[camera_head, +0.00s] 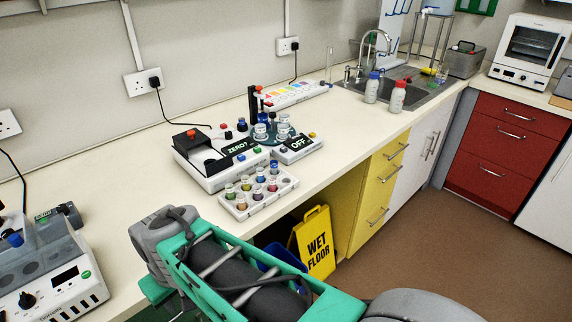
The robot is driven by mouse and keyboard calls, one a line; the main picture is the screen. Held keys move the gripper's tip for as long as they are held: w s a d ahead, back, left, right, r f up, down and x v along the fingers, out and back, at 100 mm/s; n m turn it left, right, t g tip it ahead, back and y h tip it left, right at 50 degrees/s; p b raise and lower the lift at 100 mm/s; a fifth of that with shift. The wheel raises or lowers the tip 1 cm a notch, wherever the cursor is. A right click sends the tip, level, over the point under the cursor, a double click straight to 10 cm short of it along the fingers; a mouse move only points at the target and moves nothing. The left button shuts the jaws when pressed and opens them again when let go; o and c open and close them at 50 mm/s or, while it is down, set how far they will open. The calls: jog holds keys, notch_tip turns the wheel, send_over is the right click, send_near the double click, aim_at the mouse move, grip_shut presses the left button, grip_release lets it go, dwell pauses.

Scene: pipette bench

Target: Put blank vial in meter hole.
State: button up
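The meter (222,178) is a white box on the bench with a display reading "ZERO?". A black part with a red knob stands up at its back left. A dark area shows on its top, but I cannot make out the hole clearly. A white rack (240,212) in front of the meter holds several small vials with coloured contents. I cannot tell which one is the blank. My arm crosses the bottom of the view, in front of the bench. My gripper's fingers are not in view.
A unit reading "OFF" (298,151) stands right of the meter, with glass jars behind it. A white machine (50,290) sits at the bottom left. Two bottles (397,98) stand near the sink (432,90). A yellow wet-floor sign (316,244) stands below the bench edge. The bench left of the meter is clear.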

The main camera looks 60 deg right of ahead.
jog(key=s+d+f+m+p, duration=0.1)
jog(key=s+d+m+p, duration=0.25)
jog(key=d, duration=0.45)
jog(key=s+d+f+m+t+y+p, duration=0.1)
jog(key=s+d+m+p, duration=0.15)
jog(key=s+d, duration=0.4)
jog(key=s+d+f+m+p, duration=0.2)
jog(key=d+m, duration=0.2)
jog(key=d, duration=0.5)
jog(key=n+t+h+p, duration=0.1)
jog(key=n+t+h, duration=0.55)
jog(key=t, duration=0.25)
send_near(276, 164)
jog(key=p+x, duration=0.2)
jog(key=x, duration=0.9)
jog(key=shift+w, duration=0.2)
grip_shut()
